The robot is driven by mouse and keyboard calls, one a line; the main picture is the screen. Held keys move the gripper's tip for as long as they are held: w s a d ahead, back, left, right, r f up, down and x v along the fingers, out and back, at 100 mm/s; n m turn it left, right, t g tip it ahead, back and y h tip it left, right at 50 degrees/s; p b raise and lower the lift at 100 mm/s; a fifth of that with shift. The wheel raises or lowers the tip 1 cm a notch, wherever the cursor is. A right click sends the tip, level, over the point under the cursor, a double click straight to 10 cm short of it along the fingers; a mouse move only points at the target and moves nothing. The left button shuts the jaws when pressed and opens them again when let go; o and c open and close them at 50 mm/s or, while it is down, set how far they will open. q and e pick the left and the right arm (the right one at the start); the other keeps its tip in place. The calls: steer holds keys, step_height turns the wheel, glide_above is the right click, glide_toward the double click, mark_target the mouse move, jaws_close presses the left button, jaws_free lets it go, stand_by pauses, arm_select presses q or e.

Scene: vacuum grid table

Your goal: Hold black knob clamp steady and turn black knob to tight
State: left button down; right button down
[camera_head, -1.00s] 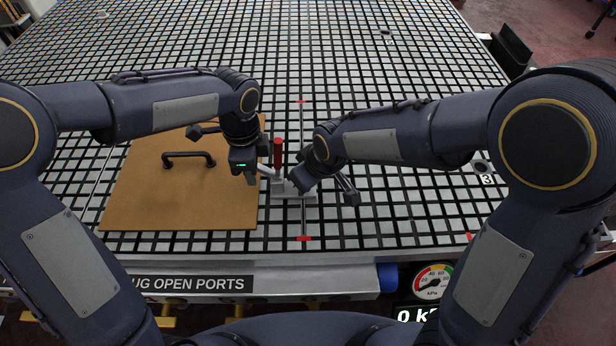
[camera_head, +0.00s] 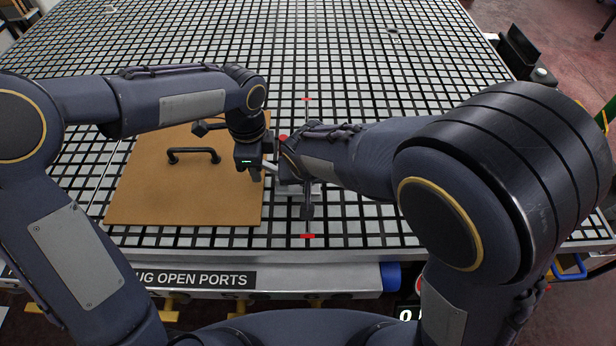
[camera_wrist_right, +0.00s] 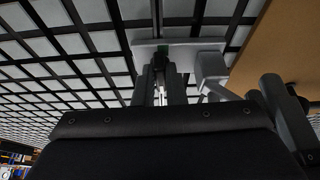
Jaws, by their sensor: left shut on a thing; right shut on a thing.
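The clamp is a grey metal body on a pale base plate (camera_head: 311,188), beside the right edge of the wooden board. The tip of its red handle (camera_head: 283,138) shows behind my right wrist. My left gripper (camera_head: 257,173) is shut on the clamp's side nearest the board. My right gripper points down at the clamp, its tips hidden by my wrist in the head view. In the right wrist view its fingers (camera_wrist_right: 160,62) are shut over the base plate (camera_wrist_right: 143,47), on a small dark thing, apparently the black knob. A grey clamp block (camera_wrist_right: 210,66) stands beside them.
The wooden board (camera_head: 150,205) with a black handle (camera_head: 193,152) lies left of the clamp. Red marks (camera_head: 307,236) lie on the grid table (camera_head: 400,225) before and behind the clamp.

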stand_by(0.4)
steer(key=c, duration=1.5)
jaws_free()
steer(key=v, duration=1.2)
